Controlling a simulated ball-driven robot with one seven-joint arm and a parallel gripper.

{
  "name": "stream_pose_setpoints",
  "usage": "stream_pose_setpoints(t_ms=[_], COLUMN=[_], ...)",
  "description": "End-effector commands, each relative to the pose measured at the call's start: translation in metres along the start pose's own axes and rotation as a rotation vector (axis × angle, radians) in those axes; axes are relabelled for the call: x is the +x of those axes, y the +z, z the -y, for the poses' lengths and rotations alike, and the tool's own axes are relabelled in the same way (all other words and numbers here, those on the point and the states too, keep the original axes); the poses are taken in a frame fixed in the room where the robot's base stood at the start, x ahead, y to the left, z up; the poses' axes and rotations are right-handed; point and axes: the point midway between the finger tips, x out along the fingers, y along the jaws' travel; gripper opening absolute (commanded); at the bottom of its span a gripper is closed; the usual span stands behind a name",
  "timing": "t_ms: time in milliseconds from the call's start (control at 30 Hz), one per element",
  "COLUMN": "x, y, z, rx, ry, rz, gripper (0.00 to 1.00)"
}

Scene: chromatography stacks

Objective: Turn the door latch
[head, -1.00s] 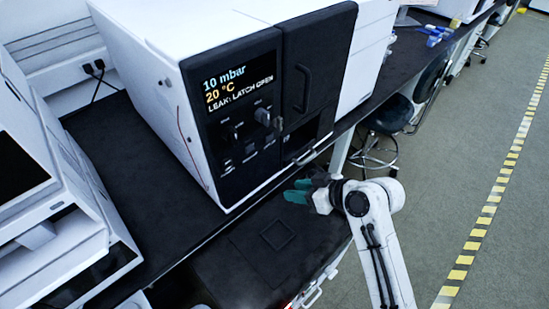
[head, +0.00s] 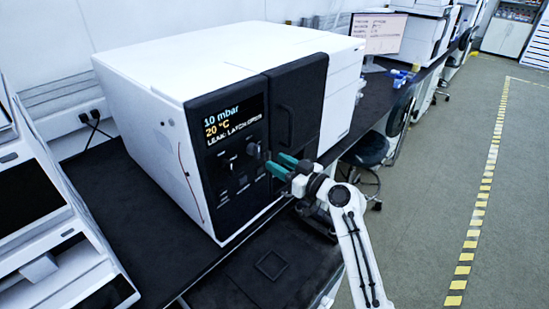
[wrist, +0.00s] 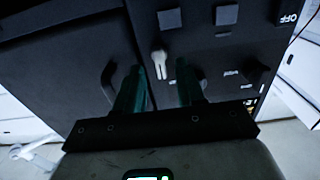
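The white instrument (head: 225,60) has a black front panel and a black door (head: 300,95) with a curved handle (head: 290,122). Its display reads 10 mbar, 20 °C and a leak line that seems to say latch open. The latch looks to be the pale grey lever (wrist: 159,63) near the door seam in the wrist view, its narrow end pointing down in that picture. My gripper (head: 276,164) is open and empty, with green fingers in front of the panel near the seam. In the wrist view the fingers (wrist: 160,84) flank the lever, apart from it as far as I can tell.
Dark square knobs (wrist: 169,19) sit on the panel around the lever. The door handle (wrist: 108,84) is close to one finger in the wrist view. A dark bench (head: 130,200) carries the instrument. A stool (head: 368,150) stands at right; the floor beyond is clear.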

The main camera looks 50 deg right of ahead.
Motion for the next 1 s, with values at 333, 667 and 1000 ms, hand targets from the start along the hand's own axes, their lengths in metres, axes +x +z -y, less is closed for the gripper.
stream_pose_setpoints(t_ms=[333,667,1000], x=[0.022,0.022,0.022], y=[0.001,0.001,0.001], z=[0.001,0.0,0.0], rx=[-0.001,0.0,0.0], ry=[-0.001,-0.001,-0.001], rz=[0.001,0.001,0.001], gripper=[0.38,0.26,0.0])
